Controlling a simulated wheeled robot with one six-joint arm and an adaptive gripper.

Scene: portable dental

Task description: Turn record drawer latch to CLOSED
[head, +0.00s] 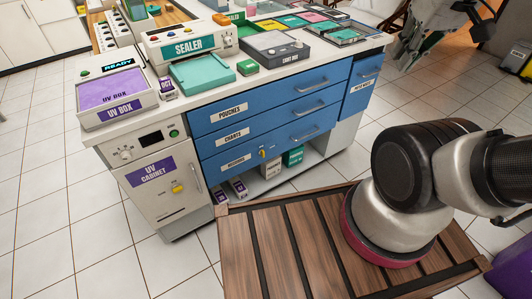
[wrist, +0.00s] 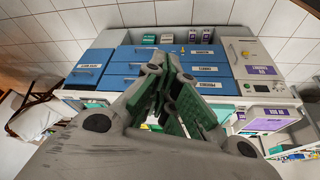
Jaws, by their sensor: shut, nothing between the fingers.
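The record drawer is the lowest blue drawer (head: 285,143) of the cabinet in the head view, with a label at its left. A small yellow latch (head: 262,153) sits on its front, right of the label. It is too small to read which way it is turned. In the wrist view, where the cabinet appears upside down, the yellow latch (wrist: 183,50) shows just beyond the fingers. My gripper (wrist: 170,62) is shut and empty, apart from the drawer fronts. In the head view my gripper (head: 408,50) hangs at the top right, beyond the cabinet's right end.
The UV cabinet (head: 158,175) with another yellow knob stands left of the drawers. The counter holds a sealer (head: 188,48), a UV box (head: 115,95) and trays. Boxes (head: 272,167) stand on the open shelf below. A chair (wrist: 35,110) shows at left in the wrist view.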

